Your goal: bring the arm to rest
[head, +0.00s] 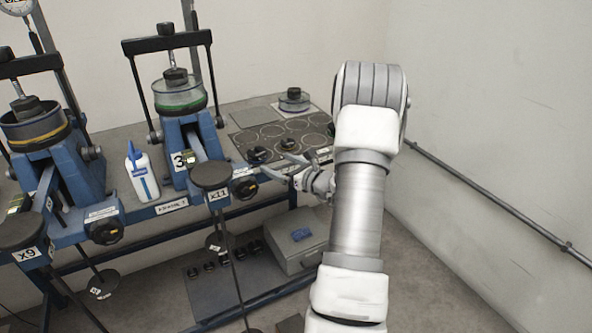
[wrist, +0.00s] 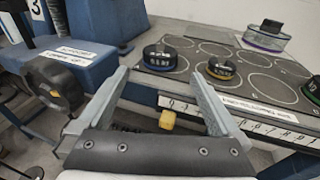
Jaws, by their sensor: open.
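My gripper (head: 276,164) is open and empty at the front edge of the bench, just right of the right-hand lever frame (head: 184,140). Its two grey fingers show spread apart in the wrist view (wrist: 160,78). My white and grey arm reaches out from the lower right of the head view. A small yellow piece (wrist: 167,119) shows between the fingers in the wrist view; whether it touches the gripper I cannot tell. A black knob (head: 244,188) on the frame is close to the left of the fingers.
A dark mat (head: 240,138) with printed circles lies on the bench, with small dark weights (wrist: 160,57) on it. A ringed container (head: 294,100) stands behind. Another lever frame (head: 45,160) is at left. A grey box (head: 297,240) is below. The right wall carries a rail (head: 490,198).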

